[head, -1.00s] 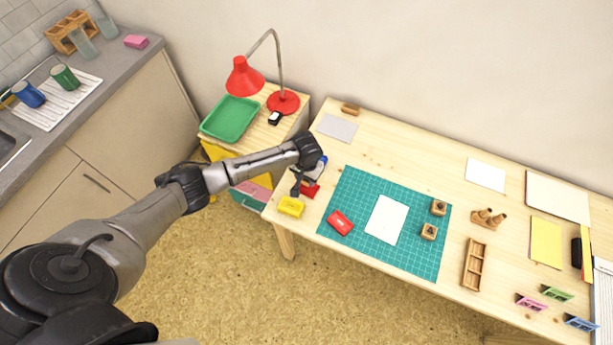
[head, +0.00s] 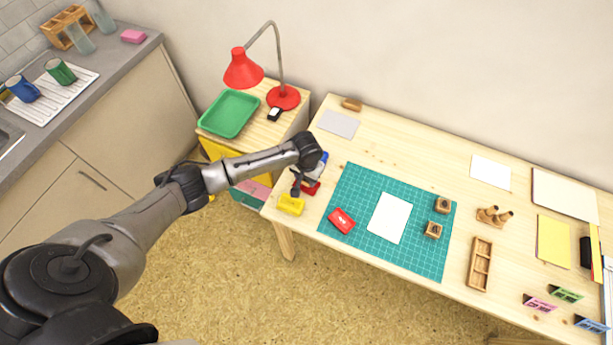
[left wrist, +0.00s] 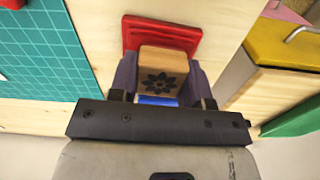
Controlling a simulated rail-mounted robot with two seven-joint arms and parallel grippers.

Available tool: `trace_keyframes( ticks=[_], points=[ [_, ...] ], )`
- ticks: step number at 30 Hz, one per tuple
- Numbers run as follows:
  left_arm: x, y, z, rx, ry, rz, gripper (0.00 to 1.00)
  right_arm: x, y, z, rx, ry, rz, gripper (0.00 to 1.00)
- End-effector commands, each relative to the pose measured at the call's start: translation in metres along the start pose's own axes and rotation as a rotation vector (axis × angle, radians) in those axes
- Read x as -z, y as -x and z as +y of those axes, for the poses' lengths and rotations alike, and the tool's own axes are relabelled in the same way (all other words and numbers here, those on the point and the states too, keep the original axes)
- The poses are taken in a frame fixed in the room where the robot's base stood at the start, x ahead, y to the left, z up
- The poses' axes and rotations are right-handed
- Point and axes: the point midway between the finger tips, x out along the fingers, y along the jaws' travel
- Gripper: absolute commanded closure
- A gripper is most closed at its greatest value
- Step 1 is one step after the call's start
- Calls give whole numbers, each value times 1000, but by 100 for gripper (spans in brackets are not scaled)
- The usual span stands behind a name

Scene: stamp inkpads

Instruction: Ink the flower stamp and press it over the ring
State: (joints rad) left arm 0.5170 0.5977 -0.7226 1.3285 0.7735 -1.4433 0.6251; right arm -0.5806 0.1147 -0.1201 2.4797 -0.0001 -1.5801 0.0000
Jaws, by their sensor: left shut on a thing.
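My left gripper (head: 298,187) is over the left end of the desk, at the red inkpad (head: 312,188). In the left wrist view its fingers (left wrist: 160,84) are shut on a wooden block, the flower stamp (left wrist: 164,62), with a dark flower figure on its visible face. The red inkpad (left wrist: 165,36) shows just beyond the stamp; whether they touch I cannot tell. A white sheet (head: 389,218) lies on the green cutting mat (head: 350,185); no ring can be made out on it. My right gripper is not in view.
A yellow pad (head: 291,206) is close in front of the gripper, and a red case (head: 341,220) lies on the mat. Two small wooden blocks (head: 442,204) (head: 433,230) sit on the mat's right. A red lamp (head: 244,70) stands behind on the side cabinet.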

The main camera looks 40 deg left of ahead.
Motion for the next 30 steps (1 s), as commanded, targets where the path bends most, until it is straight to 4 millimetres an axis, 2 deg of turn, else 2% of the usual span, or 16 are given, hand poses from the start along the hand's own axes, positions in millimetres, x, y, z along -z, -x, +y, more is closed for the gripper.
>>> trace_keyframes(
  ticks=[30],
  points=[
    [0,-9,0,-1,0,0,73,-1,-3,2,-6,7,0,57]
  ],
)
